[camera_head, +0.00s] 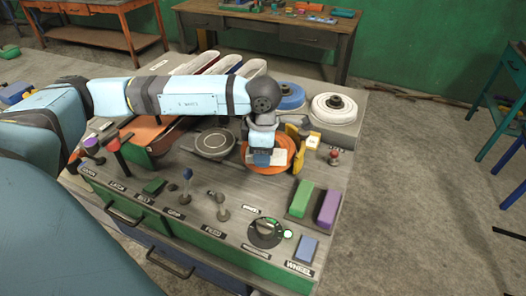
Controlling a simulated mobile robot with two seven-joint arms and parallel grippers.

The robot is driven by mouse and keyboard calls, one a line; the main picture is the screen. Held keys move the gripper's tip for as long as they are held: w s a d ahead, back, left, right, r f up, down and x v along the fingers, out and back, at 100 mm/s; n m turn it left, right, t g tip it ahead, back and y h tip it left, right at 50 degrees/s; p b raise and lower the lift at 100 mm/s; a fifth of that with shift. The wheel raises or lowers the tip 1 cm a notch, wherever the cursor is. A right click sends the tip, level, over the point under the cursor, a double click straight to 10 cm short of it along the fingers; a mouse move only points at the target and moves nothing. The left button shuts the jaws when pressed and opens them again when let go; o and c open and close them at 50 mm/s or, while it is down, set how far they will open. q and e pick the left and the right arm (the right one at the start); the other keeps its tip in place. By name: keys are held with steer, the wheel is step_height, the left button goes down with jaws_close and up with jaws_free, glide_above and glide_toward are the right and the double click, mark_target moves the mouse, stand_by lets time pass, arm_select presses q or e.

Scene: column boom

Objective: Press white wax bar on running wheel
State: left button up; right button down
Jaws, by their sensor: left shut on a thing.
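My left gripper (264,160) comes down from the end of my light blue arm over an orange disc (285,168) on the bench. It is shut on a pale, whitish piece that looks like the white wax bar (280,156); the gripper hides part of it. The piece is over or on the orange disc; I cannot tell whether they touch. A blue-topped wheel (290,94) and a white wheel (341,114) stand behind on the bench's far right. I cannot tell from this still whether any wheel turns. My right gripper is not in view.
Green (301,198) and purple (328,207) bars lie at the bench's right edge. A blue block (307,248) sits by the WHEEL label. Levers and a dial (265,232) with a green light line the front. A grey round plate (213,143) is left of the disc.

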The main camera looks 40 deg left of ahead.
arm_select(q)
steer(key=shift+f+b, duration=0.6)
steer(key=shift+f, duration=0.05)
stand_by(1.5)
stand_by(1.2)
steer(key=shift+r+p, duration=1.8)
steer(key=shift+r, duration=2.25)
